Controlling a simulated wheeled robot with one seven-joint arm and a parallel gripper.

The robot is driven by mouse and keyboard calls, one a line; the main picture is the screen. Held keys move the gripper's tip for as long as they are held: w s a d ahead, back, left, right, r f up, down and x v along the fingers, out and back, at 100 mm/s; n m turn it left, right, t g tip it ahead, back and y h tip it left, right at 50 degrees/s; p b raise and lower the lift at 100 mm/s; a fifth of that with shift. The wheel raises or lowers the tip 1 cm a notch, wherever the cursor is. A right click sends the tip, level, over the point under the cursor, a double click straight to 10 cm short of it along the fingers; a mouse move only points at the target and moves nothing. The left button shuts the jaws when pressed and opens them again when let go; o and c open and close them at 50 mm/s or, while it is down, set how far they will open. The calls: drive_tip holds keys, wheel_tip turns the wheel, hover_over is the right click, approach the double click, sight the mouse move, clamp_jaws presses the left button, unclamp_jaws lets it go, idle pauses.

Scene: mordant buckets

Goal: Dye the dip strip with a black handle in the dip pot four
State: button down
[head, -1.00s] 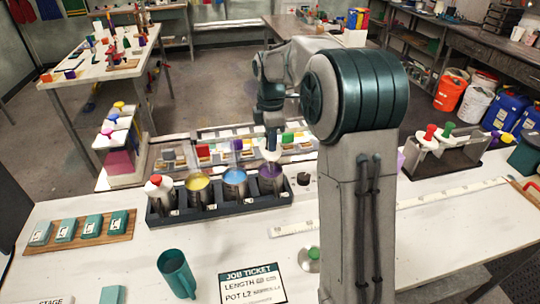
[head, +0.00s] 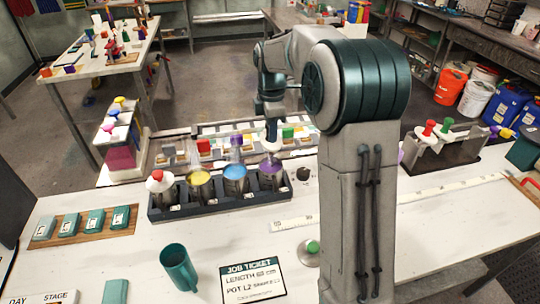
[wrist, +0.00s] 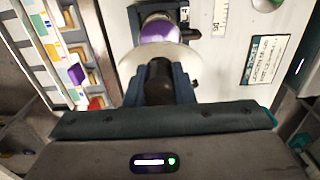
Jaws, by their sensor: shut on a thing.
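In the wrist view my gripper (wrist: 159,84) is shut on the black handle (wrist: 159,72) of the dip strip. A pale round disc (wrist: 187,56) sits below the handle, and the strip under it is hidden from the wrist camera. In the head view my gripper (head: 271,117) is above the far-right pot of the rack, the purple one (head: 273,178). Purple (wrist: 160,30) also shows just beyond the disc in the wrist view. I cannot tell how deep the strip is in the pot.
The dark rack (head: 217,207) also holds a red-topped pot (head: 158,184), a yellow pot (head: 199,184) and a blue pot (head: 235,180). A job ticket (head: 252,281) and a green cup (head: 178,267) lie nearer. Handled strips stand in a holder (head: 443,148) at right.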

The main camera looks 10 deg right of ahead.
sight(269, 152)
drive_tip(key=shift+f+b, duration=2.55)
drive_tip(key=shift+f, duration=1.6)
drive_tip(key=shift+d+r, duration=0.15)
drive_tip(key=shift+r, duration=0.05)
drive_tip(key=shift+d+p, duration=0.15)
drive_tip(key=shift+p, duration=0.15)
drive_tip(key=shift+a, duration=0.2)
drive_tip(key=shift+a+f, duration=0.15)
drive_tip(key=shift+a, duration=0.3)
drive_tip(key=shift+d, duration=0.1)
